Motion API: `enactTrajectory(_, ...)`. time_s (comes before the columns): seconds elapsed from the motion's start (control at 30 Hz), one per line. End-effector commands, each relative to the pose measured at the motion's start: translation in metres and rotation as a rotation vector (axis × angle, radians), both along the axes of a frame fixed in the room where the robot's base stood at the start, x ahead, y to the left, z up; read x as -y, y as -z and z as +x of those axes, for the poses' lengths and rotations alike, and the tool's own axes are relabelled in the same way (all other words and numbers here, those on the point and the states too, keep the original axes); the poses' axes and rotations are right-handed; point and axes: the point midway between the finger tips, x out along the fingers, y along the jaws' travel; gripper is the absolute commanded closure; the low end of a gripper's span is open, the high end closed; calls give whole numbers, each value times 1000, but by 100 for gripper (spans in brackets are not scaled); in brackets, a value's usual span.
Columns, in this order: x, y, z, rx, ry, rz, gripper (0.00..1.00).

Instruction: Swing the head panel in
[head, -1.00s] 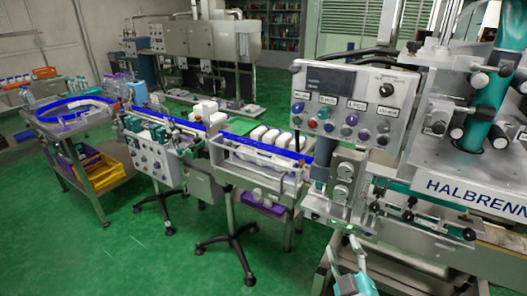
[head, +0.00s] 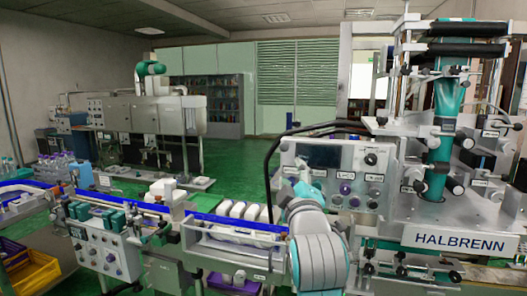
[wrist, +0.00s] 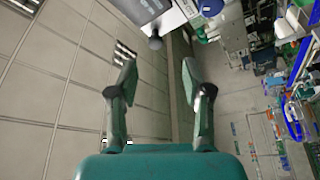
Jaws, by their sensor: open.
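A grey control panel (head: 326,158), which I take for the head panel, is on the near left side of the HALBRENN machine (head: 455,200) in the head view. It has a dark screen, a black dial and coloured buttons. My arm covers its lower left part. My gripper (wrist: 157,70) is open and empty in the wrist view, its two fingers well apart. A white lettered plate and a dark knob (wrist: 155,43) show beyond the fingertips, apart from them. I cannot tell which part of the machine they belong to. In the head view the fingers cannot be made out.
A conveyor (head: 240,240) with white bottles runs leftward from the machine, past a smaller control box (head: 105,250). A yellow crate (head: 35,275) is at the lower left. A black cable (head: 275,160) arches beside the panel. Green floor is open behind the conveyor.

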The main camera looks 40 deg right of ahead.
Motion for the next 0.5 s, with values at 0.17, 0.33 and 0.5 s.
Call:
enactTrajectory(0.17, 5, -13, 0, 1, 13, -8, 50)
enactTrajectory(0.33, 15, -16, 14, 0, 15, -8, 50)
enactTrajectory(0.5, 30, -22, 39, 0, 14, -8, 50)
